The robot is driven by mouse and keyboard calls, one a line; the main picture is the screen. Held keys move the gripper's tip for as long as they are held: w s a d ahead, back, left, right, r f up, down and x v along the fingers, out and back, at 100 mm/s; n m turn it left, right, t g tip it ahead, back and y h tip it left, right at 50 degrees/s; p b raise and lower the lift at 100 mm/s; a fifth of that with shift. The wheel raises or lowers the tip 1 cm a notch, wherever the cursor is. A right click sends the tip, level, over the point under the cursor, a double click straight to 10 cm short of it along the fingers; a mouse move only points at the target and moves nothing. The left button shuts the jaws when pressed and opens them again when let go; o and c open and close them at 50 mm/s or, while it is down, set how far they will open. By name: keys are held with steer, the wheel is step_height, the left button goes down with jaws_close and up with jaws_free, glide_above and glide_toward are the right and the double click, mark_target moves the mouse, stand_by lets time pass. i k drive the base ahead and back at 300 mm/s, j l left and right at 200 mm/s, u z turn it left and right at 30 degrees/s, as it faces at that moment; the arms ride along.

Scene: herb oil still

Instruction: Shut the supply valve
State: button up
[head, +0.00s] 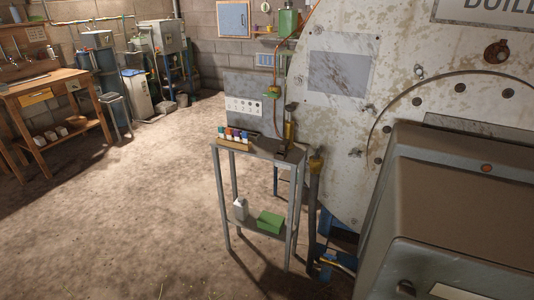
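No part is clearly marked as the supply valve. A yellow bar that looks like a valve lever (337,265) sits low beside the boiler, near blue parts, and is partly cut off by the grey housing. A yellow-brown fitting (316,163) tops a dark upright pipe to the right of the small stand. A round rusty-red knob or fitting (497,52) is on the boiler face at the upper right. Whether any of these is open or shut is too small to tell. My gripper is not in view.
The rusty white boiler (340,130) and a grey housing (460,200) fill the right side. A narrow metal stand (262,151) holds small coloured items. A wooden bench (45,85) stands at the left. The dirt floor (150,180) between is largely clear.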

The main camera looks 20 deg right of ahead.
mark_target(316, 155)
steer(key=u, duration=0.65)
steer(key=i+l+u, duration=0.1)
steer(key=u, duration=1.15)
steer(key=l+u, duration=0.15)
steer(key=u, duration=0.5)
steer(key=l+u, duration=0.1)
steer(key=u, duration=1.15)
steer(key=k+l+u, duration=0.1)
steer(key=u, duration=1.2)
steer(key=k+l, duration=0.2)
steer(key=k, duration=0.15)
steer(key=k+z, duration=0.1)
steer(key=z, duration=0.25)
steer(key=l+z, duration=0.1)
steer(key=z, duration=0.3)
steer(key=k+z, duration=0.1)
steer(key=z, duration=0.25)
steer(key=k+l+z, duration=0.15)
steer(key=z, duration=1.8)
